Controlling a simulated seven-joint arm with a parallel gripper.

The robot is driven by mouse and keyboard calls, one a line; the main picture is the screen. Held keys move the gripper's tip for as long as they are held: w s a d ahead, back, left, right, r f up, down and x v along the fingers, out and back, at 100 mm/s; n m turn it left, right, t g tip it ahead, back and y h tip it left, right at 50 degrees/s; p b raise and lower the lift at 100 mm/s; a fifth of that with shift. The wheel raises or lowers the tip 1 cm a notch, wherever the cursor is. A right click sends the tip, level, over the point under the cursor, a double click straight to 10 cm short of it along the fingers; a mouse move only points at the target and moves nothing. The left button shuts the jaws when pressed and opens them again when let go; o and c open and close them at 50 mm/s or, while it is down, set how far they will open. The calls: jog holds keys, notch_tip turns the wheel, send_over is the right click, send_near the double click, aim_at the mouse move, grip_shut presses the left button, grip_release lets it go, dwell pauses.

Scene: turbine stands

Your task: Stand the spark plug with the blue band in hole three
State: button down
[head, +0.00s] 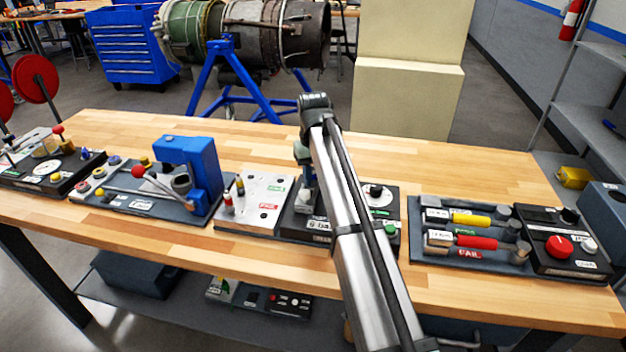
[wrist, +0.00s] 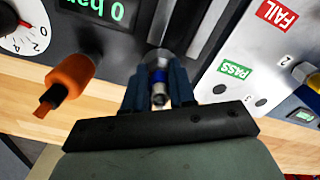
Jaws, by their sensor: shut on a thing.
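My gripper (wrist: 159,92) is shut on the spark plug with the blue band (wrist: 158,76), which sits between its two dark blue fingers. The plug's far end is at a round clear or metallic fitting (wrist: 160,57) on the dark tester; I cannot tell whether it is inside it. In the head view my gripper (head: 307,195) is over the tester, left of my arm, and the plug is too small to make out. The white hole plate (head: 262,208) stands left of the tester; it also shows in the wrist view (wrist: 245,50), with PASS and FAIL labels and empty holes near the PASS label.
Other plugs (head: 240,186) stand in the white plate. An orange-brown knob (wrist: 68,80) juts up left of my gripper. The back of the wooden bench (head: 440,165) is clear.

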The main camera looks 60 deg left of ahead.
jog(key=shift+r, duration=0.7)
dwell(0.6)
jog(key=shift+r, duration=1.9)
jog(key=s+a+r, duration=0.1)
jog(key=s+a, duration=1.1)
jog(key=a, duration=0.2)
jog(key=shift+s+a+r, duration=0.2)
jog(key=shift+s+r, duration=0.1)
jog(key=shift+r, duration=0.05)
jog(key=shift+f, duration=2.3)
